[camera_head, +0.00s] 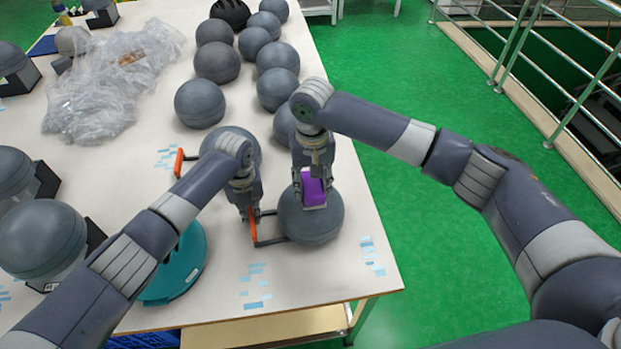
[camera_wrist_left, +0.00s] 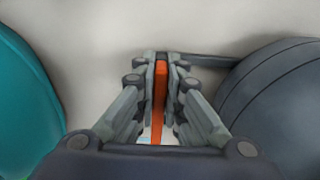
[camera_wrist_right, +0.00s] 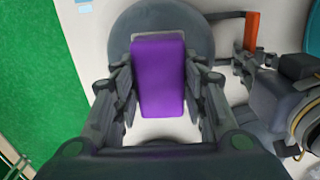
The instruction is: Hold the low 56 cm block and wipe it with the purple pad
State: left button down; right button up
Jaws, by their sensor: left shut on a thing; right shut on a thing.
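A dark grey rounded block (camera_head: 318,228) stands near the table's right edge, with a bracket and an orange handle (camera_head: 253,230) on its left. I cannot read a size on it. My left gripper (camera_head: 247,212) is shut on that handle, which shows upright between the fingers in the left wrist view (camera_wrist_left: 160,88). My right gripper (camera_head: 313,186) is shut on the purple pad (camera_wrist_right: 159,75), above the block. In the head view the pad (camera_head: 313,190) overlaps the block's top; I cannot tell whether they touch. The block's top is partly hidden by pad and fingers.
A teal rounded object (camera_head: 182,268) stands left of my left gripper. Another block's orange handle (camera_head: 179,162) lies behind. Several grey balls (camera_head: 200,103) fill the back, beside crumpled clear plastic (camera_head: 115,80). Green floor (camera_head: 420,240) lies right of the white table (camera_head: 330,275).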

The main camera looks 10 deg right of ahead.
jog(key=shift+s, duration=1.15)
jog(key=shift+w, duration=0.1)
jog(key=shift+w+r, duration=0.15)
jog(key=shift+w, duration=0.95)
jog(key=shift+w+a+f, duration=0.1)
jog(key=shift+w+f, duration=0.1)
jog(key=shift+w, duration=0.85)
jog(key=shift+w+a+r, duration=0.1)
jog(key=shift+w, duration=1)
jog(key=shift+r, duration=0.1)
jog(key=shift+r, duration=3.45)
jog(key=shift+f, duration=0.1)
